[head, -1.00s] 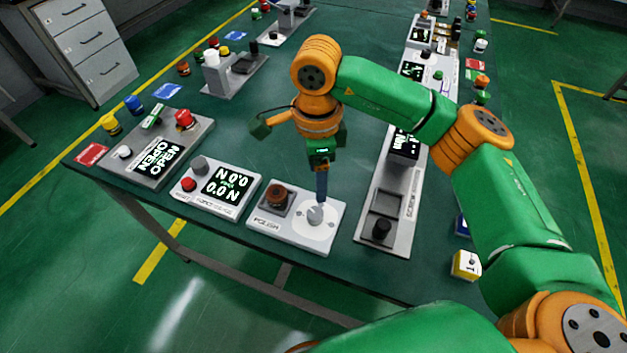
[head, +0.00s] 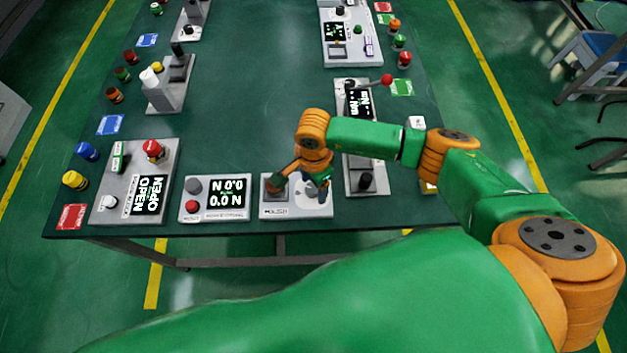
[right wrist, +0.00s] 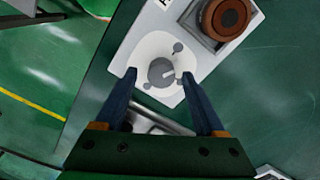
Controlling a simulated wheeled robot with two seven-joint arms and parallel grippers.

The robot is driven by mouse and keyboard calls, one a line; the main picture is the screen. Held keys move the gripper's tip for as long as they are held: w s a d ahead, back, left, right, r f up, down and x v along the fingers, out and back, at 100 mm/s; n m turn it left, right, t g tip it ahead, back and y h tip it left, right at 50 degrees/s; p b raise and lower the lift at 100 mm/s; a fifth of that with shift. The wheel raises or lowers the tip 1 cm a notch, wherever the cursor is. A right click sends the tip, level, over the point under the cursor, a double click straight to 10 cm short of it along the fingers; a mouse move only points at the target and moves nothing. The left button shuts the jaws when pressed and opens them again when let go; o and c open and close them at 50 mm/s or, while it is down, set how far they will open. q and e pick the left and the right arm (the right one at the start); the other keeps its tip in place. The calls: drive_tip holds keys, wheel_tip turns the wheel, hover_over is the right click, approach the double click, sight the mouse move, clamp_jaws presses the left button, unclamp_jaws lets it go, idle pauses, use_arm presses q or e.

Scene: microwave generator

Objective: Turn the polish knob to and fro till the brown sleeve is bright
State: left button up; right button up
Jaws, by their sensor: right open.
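The polish station is a light grey panel (head: 287,211) at the near edge of the table. Its grey knob (right wrist: 161,71) sits on a pale round plate in the right wrist view, with a small pointer mark. The brown sleeve (right wrist: 228,14) stands in a dark square holder beside the knob and looks dull brown. My right gripper (right wrist: 160,75) is open, its two blue fingertips on either side of the knob with a gap showing at each. In the head view my right gripper (head: 322,190) hides most of the knob. My left gripper is not in view.
A force gauge panel (head: 216,215) stands left of the polish panel, and a panel with an OPEN screen (head: 113,213) beyond it. The table middle (head: 255,90) is clear.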

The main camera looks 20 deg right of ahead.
drive_tip(key=shift+a+f, duration=0.15)
drive_tip(key=shift+a, duration=0.1)
drive_tip(key=shift+c, duration=0.3)
drive_tip(key=shift+d, duration=0.15)
clamp_jaws()
drive_tip(key=shift+m+b, duration=0.3)
drive_tip(key=shift+m, duration=0.1)
drive_tip(key=shift+f+m+b, duration=0.1)
drive_tip(key=shift+m+b, duration=0.4)
drive_tip(key=shift+m, duration=0.5)
drive_tip(key=m+b, duration=0.1)
drive_tip(key=m, duration=0.2)
drive_tip(key=shift+m+b, duration=0.3)
drive_tip(key=shift+m, duration=0.1)
drive_tip(key=m+b, duration=0.1)
drive_tip(key=m, duration=0.2)
drive_tip(key=shift+m+b, duration=0.55)
drive_tip(key=shift+m, duration=0.95)
drive_tip(key=shift+r, duration=0.2)
